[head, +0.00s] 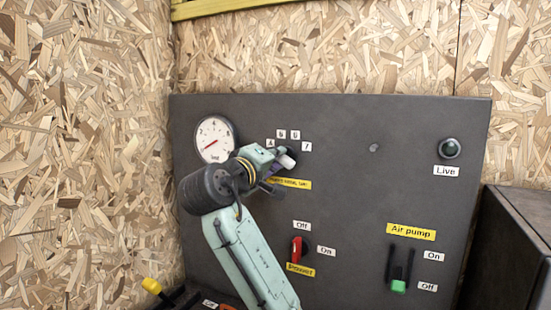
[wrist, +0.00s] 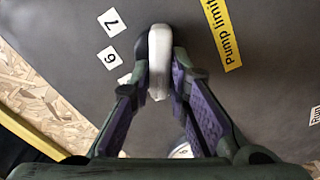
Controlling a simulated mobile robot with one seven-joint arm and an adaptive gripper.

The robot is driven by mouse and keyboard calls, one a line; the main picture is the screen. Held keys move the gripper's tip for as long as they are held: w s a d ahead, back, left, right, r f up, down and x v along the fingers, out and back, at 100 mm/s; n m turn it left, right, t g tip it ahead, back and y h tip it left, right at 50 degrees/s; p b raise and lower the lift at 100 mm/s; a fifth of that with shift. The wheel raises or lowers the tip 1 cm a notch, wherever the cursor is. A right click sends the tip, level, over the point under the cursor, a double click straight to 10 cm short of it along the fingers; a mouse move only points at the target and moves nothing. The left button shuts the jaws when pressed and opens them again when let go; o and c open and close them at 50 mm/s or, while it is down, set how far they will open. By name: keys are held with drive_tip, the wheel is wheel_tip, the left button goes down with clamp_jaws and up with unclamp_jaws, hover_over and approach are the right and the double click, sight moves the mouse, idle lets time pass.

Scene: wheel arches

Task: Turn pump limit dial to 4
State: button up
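The pump limit dial (head: 289,161) is on the dark panel, with its white grip partly hidden by my gripper in the head view. In the wrist view the white bar of the dial (wrist: 159,58) stands between the fingertips. Number labels arc above the dial; 7 (head: 306,146) is at the right and 4 (head: 270,143) at the left. I cannot tell which number the dial points to. My gripper (head: 280,168) is at the dial, and in the wrist view its two fingers (wrist: 160,68) press on both sides of the bar. The yellow pump limit label (wrist: 222,32) is beside it.
A round gauge (head: 215,139) is left of my gripper. Below are a red switch (head: 297,249) and the air pump lever (head: 398,286), its green end low near Off. A Live lamp (head: 449,148) is at the upper right. A chipboard wall (head: 80,130) stands close on the left.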

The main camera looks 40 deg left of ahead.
drive_tip(key=o, duration=0.4)
drive_tip(key=v, duration=1.2)
idle(0.3)
